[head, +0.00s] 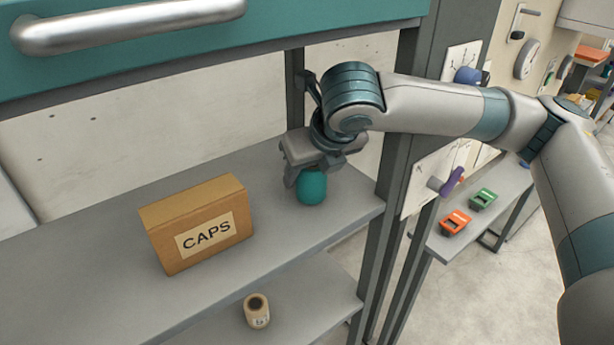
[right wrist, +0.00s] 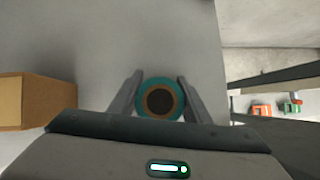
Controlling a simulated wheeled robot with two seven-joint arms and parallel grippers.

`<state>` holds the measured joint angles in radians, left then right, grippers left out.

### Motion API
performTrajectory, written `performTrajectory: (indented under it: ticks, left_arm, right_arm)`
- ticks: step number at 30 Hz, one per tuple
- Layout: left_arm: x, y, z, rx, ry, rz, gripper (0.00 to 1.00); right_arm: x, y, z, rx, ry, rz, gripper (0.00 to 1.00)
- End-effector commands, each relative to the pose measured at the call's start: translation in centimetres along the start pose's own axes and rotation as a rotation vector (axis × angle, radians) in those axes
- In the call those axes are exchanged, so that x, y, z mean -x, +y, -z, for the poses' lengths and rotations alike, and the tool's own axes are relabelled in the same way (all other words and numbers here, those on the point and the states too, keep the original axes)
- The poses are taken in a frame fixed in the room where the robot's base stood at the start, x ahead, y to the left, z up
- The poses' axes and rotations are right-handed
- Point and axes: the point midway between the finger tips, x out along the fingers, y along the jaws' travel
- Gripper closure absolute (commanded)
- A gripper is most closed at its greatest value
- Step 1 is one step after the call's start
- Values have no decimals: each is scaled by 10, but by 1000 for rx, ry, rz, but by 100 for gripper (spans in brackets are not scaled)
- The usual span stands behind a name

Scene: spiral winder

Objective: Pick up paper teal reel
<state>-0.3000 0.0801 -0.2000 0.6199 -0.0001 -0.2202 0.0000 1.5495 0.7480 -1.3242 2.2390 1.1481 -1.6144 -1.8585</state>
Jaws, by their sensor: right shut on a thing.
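The teal paper reel (head: 312,188) is at the right end of the grey upper shelf, to the right of the cardboard box. In the right wrist view the reel (right wrist: 160,99) shows from above as a teal ring with a brown band and a dark centre. My right gripper (head: 303,178) reaches down over it and is shut on it, with one finger on each side in the right wrist view (right wrist: 158,98). I cannot tell whether the reel touches the shelf. My left gripper is not in view.
A cardboard box labelled CAPS (head: 199,224) stands left of the reel on the shelf (head: 95,215). A beige roll (head: 257,311) stands on the lower shelf. A dark post (head: 385,190) rises close to the right, and a teal drawer front with a handle (head: 130,24) overhangs above.

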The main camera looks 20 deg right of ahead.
Motion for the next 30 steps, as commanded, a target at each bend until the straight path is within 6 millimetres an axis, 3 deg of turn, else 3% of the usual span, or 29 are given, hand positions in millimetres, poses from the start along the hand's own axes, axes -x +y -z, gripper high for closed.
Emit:
performTrajectory:
  ticks: [4, 11, 16, 30]
  left_arm:
    - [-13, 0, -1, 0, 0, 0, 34]
    - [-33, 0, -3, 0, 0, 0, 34]
    - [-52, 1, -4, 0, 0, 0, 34]
    - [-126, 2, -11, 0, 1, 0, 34]
  right_arm:
    - [7, 0, -2, 1, -3, -1, 80]
    - [30, 1, 38, 4, -5, -2, 80]
    - [54, 0, 77, 5, -6, 0, 80]
    - [80, 0, 120, -1, -5, 0, 80]
